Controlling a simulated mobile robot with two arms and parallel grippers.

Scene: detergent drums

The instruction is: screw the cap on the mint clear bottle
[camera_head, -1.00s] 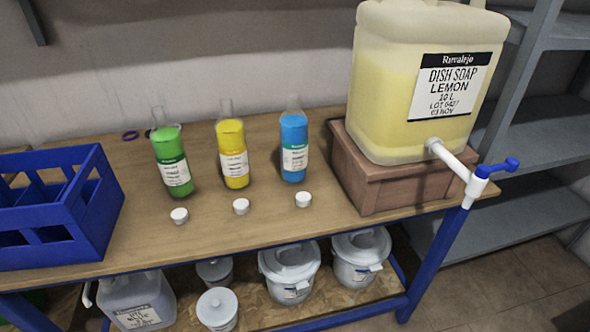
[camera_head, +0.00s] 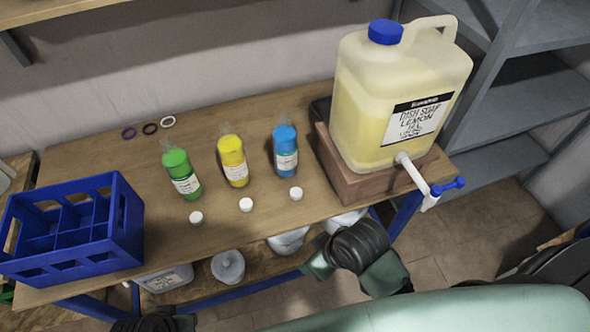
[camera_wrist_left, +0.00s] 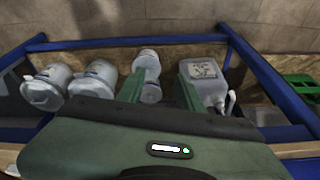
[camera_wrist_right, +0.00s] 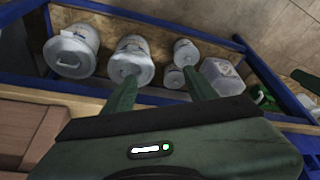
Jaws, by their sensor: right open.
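A clear bottle with green liquid (camera_head: 181,172), which I take as the mint one, stands upright on the wooden table; its label is too small to read. Its neck looks uncapped. A white cap (camera_head: 196,217) lies on the table in front of it. My left gripper (camera_wrist_left: 163,88) is open and empty, pointing down towards the lower shelf in front of the table. My right gripper (camera_wrist_right: 160,95) is also open and empty, over the area in front of the table. Both are apart from the bottle and cap.
Yellow (camera_head: 233,162) and blue (camera_head: 286,152) bottles stand alongside, with white caps (camera_head: 246,204) and (camera_head: 296,194) in front. A blue crate (camera_head: 118,222) is at left. A lemon soap drum (camera_head: 365,105) with a tap (camera_head: 430,190) sits on a wooden box (camera_head: 350,182). Three rings (camera_head: 150,128) lie behind.

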